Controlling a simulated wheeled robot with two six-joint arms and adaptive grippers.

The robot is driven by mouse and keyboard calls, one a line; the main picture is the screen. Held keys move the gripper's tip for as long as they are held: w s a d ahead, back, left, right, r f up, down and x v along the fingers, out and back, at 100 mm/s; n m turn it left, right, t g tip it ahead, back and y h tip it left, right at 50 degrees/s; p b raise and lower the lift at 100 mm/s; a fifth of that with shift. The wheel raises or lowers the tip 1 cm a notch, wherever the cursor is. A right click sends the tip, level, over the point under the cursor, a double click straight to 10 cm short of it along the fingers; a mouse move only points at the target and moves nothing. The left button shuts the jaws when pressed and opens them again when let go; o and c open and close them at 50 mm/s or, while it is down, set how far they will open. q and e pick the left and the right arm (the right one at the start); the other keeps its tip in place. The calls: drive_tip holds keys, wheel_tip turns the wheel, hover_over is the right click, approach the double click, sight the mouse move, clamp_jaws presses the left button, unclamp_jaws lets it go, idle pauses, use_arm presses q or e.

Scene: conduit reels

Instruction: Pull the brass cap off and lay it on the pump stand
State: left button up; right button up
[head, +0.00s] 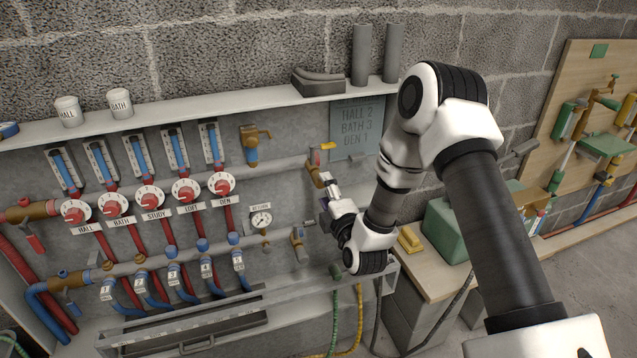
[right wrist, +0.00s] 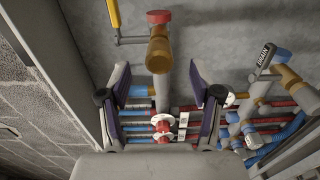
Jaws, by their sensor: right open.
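The brass cap (right wrist: 159,54) is a round brass end on the fitting at the right end of the upper manifold pipe. In the head view this brass fitting (head: 314,172) is partly beside my gripper. My right gripper (head: 328,190) is open and empty, just below the fitting. In the right wrist view its two fingers (right wrist: 159,75) are spread wide, with the cap ahead of and between their tips, apart from both. A wood-topped stand (head: 437,284), apparently the pump stand, is at the lower right. My left gripper is not in view.
A yellow lever (head: 327,146) and a red knob (right wrist: 159,17) are close to the cap. A green box (head: 446,230) and a yellow block (head: 409,239) occupy part of the stand top. Bare wood shows in front of them. A return gauge (head: 261,220) is left of the gripper.

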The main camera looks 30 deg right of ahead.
sight(322, 185)
drive_tip(key=shift+x, duration=1.85)
drive_tip(key=shift+r+p, duration=0.1)
drive_tip(key=shift+p, duration=0.5)
clamp_jaws()
drive_tip(key=shift+s, duration=0.1)
drive_tip(key=shift+s, duration=0.1)
drive_tip(key=shift+p+v, duration=0.95)
drive_tip(key=shift+v, duration=1.95)
